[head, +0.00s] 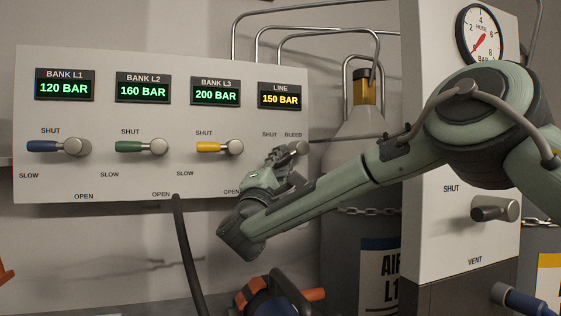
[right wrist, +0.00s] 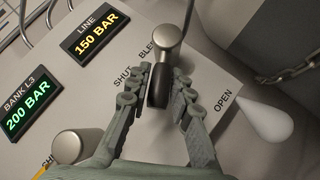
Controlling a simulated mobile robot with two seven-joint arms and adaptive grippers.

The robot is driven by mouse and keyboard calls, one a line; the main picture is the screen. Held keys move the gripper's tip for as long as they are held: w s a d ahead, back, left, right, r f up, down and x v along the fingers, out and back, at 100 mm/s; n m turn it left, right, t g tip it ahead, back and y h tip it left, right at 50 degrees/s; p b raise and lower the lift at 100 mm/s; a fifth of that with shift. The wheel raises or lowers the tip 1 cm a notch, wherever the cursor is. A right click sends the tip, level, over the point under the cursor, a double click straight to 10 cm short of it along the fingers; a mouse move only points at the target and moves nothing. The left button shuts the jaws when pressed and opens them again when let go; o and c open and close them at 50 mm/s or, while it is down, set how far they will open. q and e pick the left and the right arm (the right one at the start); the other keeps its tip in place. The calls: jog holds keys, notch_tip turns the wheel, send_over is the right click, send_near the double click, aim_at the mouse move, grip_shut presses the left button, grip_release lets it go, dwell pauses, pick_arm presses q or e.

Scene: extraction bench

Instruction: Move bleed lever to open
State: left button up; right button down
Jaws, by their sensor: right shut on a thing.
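The bleed lever (right wrist: 158,92) has a silver hub and a dark grip. It sits on the pale panel (head: 100,190), under the yellow LINE display reading 150 BAR. My right gripper (right wrist: 163,76) is shut on the dark grip, one finger on each side. In the right wrist view the grip points down from the hub, between the SHUT and OPEN labels. In the head view my right gripper (head: 282,165) hides most of the grip, and the lever's hub (head: 298,147) shows just above. My left gripper is not in view.
Blue (head: 58,147), green (head: 140,147) and yellow (head: 219,147) bank levers stand left on the same panel, pointing at SHUT. A vent lever (head: 496,209) and a round gauge (head: 480,34) are on the right panel. A dark hose (head: 186,250) hangs below the bank panel.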

jog(key=shift+d+f+n+t+y, duration=0.1)
jog(key=shift+f+n+t+y, duration=0.25)
jog(key=shift+n, duration=0.35)
jog(key=shift+r+y, duration=0.1)
jog(key=shift+y, duration=0.15)
jog(key=c, duration=1.3)
grip_release()
jog(key=v, duration=1.2)
jog(key=shift+w, duration=0.1)
